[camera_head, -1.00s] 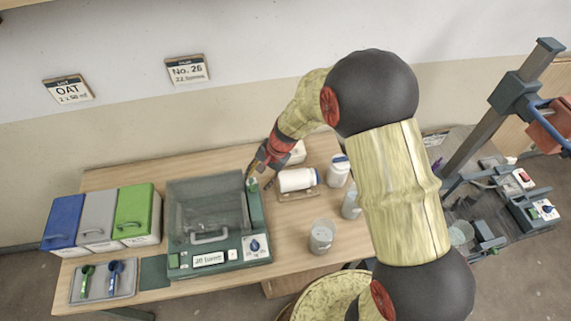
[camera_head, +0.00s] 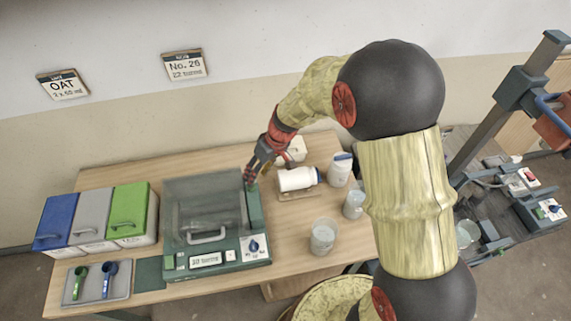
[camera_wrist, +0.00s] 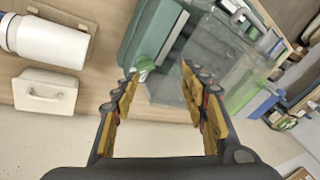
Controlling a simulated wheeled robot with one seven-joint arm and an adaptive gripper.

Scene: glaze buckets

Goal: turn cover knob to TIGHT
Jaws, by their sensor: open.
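The green machine (camera_head: 218,256) with a clear grey cover (camera_head: 200,200) stands on the wooden table. A small green knob (camera_wrist: 146,65) shows in the wrist view on the machine's green side housing (camera_wrist: 157,28). In the head view it is at the housing's back end (camera_head: 251,186). A blue knob (camera_head: 253,246) sits on the front panel; its markings are too small to read. My gripper (camera_wrist: 160,82) is open and empty. Its fingertips are close to the green knob, which lies between them in the wrist picture; contact cannot be told.
A white jar (camera_head: 297,179) lies on a wooden rest right of the machine, with a white lidded box (camera_head: 292,150) behind it. Several clear and white containers stand farther right. Blue, grey and green bins (camera_head: 130,212) and a scoop tray (camera_head: 98,284) are left.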

